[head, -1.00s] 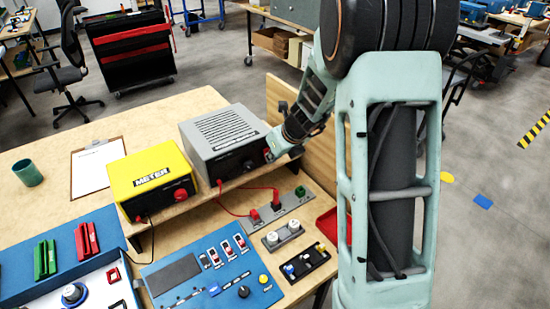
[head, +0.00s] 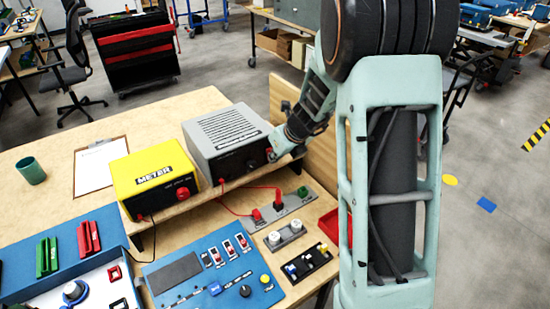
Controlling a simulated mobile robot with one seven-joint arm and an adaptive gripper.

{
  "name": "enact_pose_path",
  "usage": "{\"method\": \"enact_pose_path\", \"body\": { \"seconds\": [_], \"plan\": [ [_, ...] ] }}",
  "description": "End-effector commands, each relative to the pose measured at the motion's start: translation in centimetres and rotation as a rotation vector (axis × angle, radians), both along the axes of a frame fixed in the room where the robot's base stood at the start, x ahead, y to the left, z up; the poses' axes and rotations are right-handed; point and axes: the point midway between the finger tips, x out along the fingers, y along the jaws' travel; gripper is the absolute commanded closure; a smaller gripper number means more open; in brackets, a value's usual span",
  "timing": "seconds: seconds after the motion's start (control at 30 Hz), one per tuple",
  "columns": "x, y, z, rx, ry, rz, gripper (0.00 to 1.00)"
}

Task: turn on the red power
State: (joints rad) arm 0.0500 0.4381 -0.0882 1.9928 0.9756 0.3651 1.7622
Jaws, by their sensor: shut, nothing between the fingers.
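A grey power box (head: 226,135) with a slotted top stands on the raised shelf at the back of the bench. Its dark front panel faces the bench front. My gripper (head: 274,156) is at the right end of that panel, close against it; I cannot tell whether it touches. The gripper is small here, and its fingers are shut with nothing visible in them. Any red switch on the panel's right end is hidden behind the gripper. A red lead (head: 233,212) runs from the box's left side to a grey socket strip (head: 293,207).
A yellow meter box (head: 152,174) with a red knob stands left of the grey box. A blue control panel (head: 205,280), a grey block with two white knobs (head: 286,237) and a black switch block (head: 307,262) lie in front. A wooden board (head: 318,163) stands right of the gripper.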

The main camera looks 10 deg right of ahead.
Motion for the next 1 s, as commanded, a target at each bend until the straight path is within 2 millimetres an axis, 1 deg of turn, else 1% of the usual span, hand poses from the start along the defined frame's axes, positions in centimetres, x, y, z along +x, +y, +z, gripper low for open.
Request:
{"method": "enact_pose_path", "body": {
  "seconds": [0.27, 0.57, 0.9, 1.0],
  "plan": [
    [0.5, 0.1, -0.3, 0.0, -0.002, 0.001, 1.0],
    [0.5, 0.1, 0.0, 0.0, -0.001, 0.0, 1.0],
    [0.5, 0.1, 1.5, 0.001, -0.002, 0.0, 1.0],
    [0.5, 0.1, 1.7, 0.001, -0.002, 0.0, 1.0]
  ]
}}
